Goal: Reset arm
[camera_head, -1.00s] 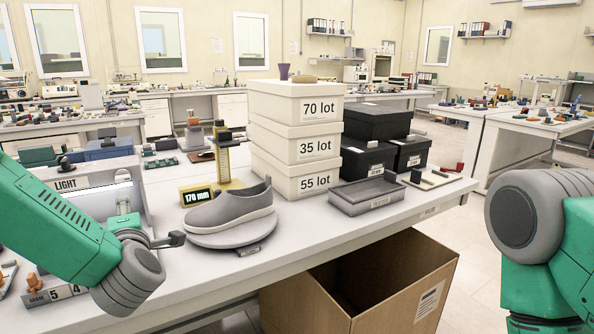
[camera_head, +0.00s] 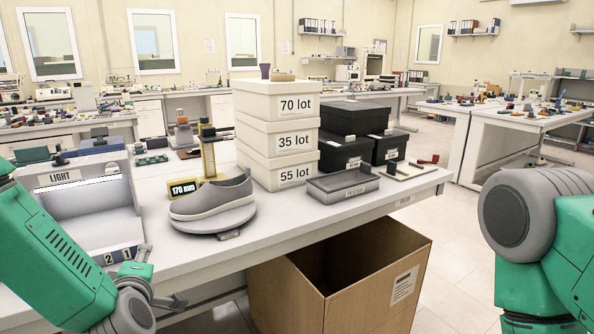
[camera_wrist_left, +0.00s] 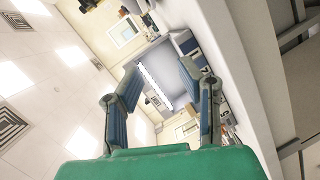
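My left gripper (camera_head: 172,301) is low at the left of the head view, in front of the table's front edge and partly hidden by my arm. In the left wrist view its two fingers (camera_wrist_left: 160,88) stand apart with nothing between them. A grey slip-on shoe (camera_head: 212,197) sits on a round grey platform (camera_head: 225,220) on the table, up and to the right of the gripper and apart from it. My right arm shows at the right edge of the head view, but its gripper is out of sight.
The white table (camera_head: 170,262) holds a LIGHT box (camera_head: 95,210), a 170 mm display (camera_head: 184,188), stacked white lot boxes (camera_head: 276,140), black boxes (camera_head: 345,152) and a grey tray (camera_head: 325,188). An open cardboard box (camera_head: 330,300) stands on the floor in front of the table.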

